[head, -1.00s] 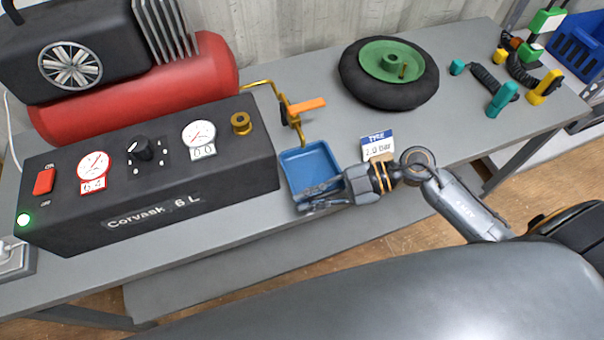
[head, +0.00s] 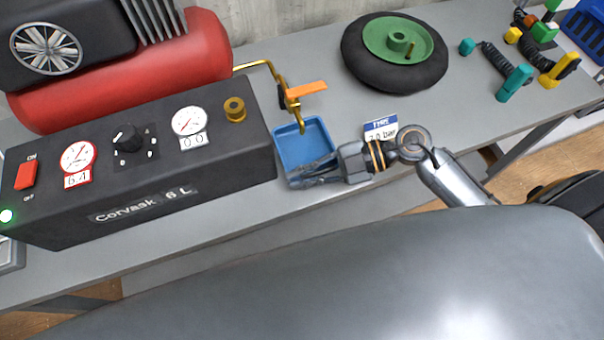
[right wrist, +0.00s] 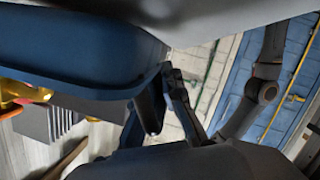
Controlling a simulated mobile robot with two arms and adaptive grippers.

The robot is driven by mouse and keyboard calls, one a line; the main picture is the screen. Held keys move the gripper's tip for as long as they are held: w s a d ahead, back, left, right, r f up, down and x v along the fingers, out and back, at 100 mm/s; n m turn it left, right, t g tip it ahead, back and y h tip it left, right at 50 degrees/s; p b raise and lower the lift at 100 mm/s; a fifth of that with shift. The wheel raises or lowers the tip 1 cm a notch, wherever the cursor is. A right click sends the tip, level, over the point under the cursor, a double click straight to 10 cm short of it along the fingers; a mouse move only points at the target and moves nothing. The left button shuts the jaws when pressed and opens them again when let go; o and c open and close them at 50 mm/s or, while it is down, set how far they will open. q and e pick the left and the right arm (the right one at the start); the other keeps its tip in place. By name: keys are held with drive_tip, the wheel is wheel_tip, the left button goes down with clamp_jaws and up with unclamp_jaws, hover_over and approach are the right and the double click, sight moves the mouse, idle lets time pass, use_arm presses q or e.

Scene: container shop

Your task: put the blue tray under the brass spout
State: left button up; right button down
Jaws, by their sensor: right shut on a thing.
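The blue tray (head: 306,143) is a shallow open box at the bench's front, right of the black compressor panel. My right gripper (head: 303,180) is shut on its near wall, coming from the right. The brass spout (head: 272,68) bends down from the red tank and has an orange lever (head: 306,89). In the head view its lower end overlaps the tray's far part; the height gap is unclear. In the right wrist view the tray (right wrist: 75,45) fills the upper left, with yellow brass parts (right wrist: 18,92) beyond it. My left gripper is not in view.
The compressor panel (head: 140,165) stands close left of the tray. A tyre sign (head: 381,128) stands just behind my right wrist. A wheel with a green hub (head: 395,52) lies behind, and coiled hoses (head: 495,62) lie farther right. Bare bench (head: 480,125) lies between.

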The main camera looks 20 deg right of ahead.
drive_tip(key=shift+s+f, duration=0.3)
drive_tip(key=shift+f, duration=0.3)
drive_tip(key=c, duration=1.7)
unclamp_jaws()
drive_tip(key=shift+o, duration=1.1)
drive_tip(key=shift+f, duration=0.1)
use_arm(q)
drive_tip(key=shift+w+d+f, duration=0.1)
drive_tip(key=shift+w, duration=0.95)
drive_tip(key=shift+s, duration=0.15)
use_arm(e)
drive_tip(key=shift+r, duration=0.35)
drive_tip(key=v, duration=0.7)
drive_tip(key=b+v, duration=0.1)
drive_tip(key=v, duration=0.3)
drive_tip(key=shift+w+r, duration=0.35)
drive_tip(key=shift+w, duration=0.05)
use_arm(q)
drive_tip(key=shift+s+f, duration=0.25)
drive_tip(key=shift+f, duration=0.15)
use_arm(e)
drive_tip(key=shift+s+d+r, duration=0.1)
drive_tip(key=shift+d+r, duration=0.25)
drive_tip(key=shift+d, duration=0.2)
